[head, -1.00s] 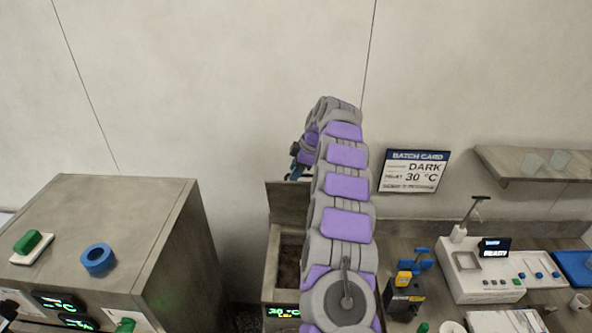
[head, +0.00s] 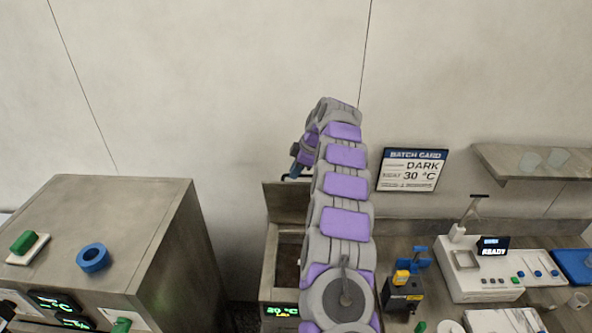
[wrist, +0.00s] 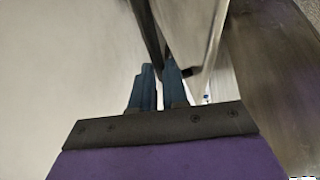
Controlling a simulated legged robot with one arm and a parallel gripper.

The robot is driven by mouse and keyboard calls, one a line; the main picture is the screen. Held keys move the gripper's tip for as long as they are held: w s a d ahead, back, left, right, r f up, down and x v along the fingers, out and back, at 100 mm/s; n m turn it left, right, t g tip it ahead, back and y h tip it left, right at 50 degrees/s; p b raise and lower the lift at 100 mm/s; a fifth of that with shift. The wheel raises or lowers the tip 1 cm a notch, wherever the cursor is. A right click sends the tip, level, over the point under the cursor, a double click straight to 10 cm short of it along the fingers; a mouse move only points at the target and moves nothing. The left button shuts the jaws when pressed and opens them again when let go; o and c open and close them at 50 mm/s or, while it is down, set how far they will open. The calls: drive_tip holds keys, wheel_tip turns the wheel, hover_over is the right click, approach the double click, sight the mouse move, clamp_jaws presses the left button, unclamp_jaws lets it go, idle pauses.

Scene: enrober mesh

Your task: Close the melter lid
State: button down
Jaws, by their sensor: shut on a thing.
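The melter (head: 269,268) is a grey box at the lower middle of the head view, partly hidden behind my arm. Its lid (head: 285,203) stands open and upright at the back, and dark contents (head: 288,262) show inside. My gripper (head: 291,176) is at the lid's top edge, largely hidden by my wrist. In the wrist view, the blue fingers (wrist: 160,88) are close together on a dark bar, the lid handle (wrist: 148,30), beside the grey lid panel (wrist: 193,35). The exact contact is partly hidden.
A large grey cabinet (head: 110,215) stands left, with a blue ring (head: 92,258) and green-handled block on top. Right of my arm are a blue-yellow device (head: 404,290), a white machine (head: 497,268) and a wall shelf (head: 530,165). The wall is close behind the lid.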

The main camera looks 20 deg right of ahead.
drive_tip(key=shift+d+f, duration=0.15)
drive_tip(key=shift+d, duration=0.25)
